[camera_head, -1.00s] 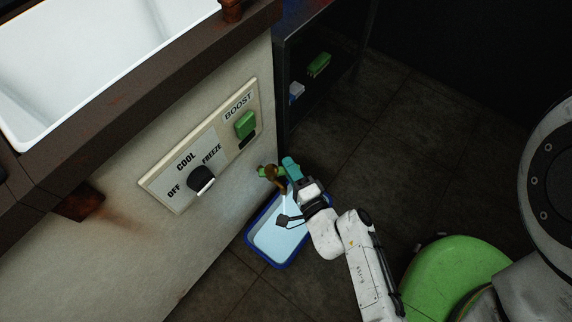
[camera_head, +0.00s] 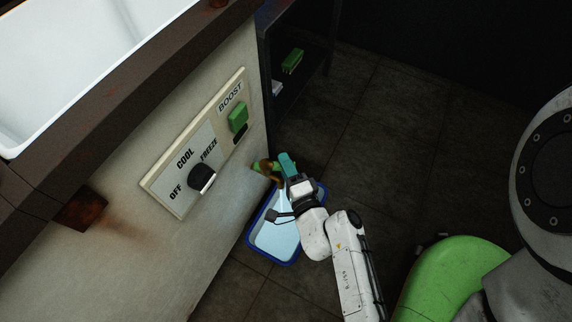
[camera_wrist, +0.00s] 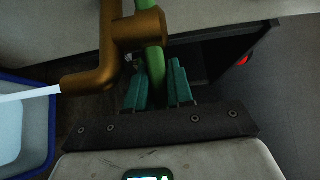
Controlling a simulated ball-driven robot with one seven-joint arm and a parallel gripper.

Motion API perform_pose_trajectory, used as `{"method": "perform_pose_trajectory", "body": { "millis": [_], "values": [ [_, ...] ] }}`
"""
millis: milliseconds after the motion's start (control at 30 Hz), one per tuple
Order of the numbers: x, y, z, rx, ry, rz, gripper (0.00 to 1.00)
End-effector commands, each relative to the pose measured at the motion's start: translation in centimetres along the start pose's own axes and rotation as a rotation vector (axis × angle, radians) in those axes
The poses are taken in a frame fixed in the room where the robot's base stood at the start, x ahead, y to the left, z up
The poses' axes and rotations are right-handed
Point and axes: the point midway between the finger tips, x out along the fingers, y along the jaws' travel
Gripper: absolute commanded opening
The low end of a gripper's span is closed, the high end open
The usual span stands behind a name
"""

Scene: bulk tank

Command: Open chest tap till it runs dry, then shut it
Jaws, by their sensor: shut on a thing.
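The chest (camera_head: 120,250) is the cream-walled unit on the left. Its brass tap (camera_head: 266,167) juts from the lower wall near the corner. In the wrist view the brass tap (camera_wrist: 105,60) has a green handle (camera_wrist: 155,62). My gripper (camera_head: 285,165) is at the tap, and in the wrist view its teal fingers (camera_wrist: 157,85) are shut on the green handle. A pale stream of water (camera_wrist: 30,95) runs from the spout. It falls into a blue-rimmed tray (camera_head: 288,262) on the floor, which holds pale liquid.
A control panel on the chest wall has a black knob (camera_head: 201,177) and a green BOOST switch (camera_head: 238,117). A white basin (camera_head: 70,60) is open on top. A dark shelf (camera_head: 300,80) stands behind the corner. Dark floor (camera_head: 400,130) is clear to the right.

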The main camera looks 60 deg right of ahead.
Motion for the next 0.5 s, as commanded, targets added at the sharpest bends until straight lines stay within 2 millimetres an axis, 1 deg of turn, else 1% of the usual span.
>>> {"method": "perform_pose_trajectory", "body": {
  "millis": [67, 100, 267, 300, 500],
  "values": [
    [-0.08, 0.12, -0.05, -0.001, 0.001, 0.003, 0.0],
    [-0.08, 0.12, -0.05, 0.0, 0.001, 0.003, 0.25],
    [-0.06, 0.09, -0.02, 0.0, 0.0, 0.002, 0.41],
    [-0.05, 0.07, -0.02, 0.0, 0.0, 0.002, 0.43],
    [-0.06, 0.04, -0.01, 0.0, 0.0, 0.001, 0.43]
  ]
}}
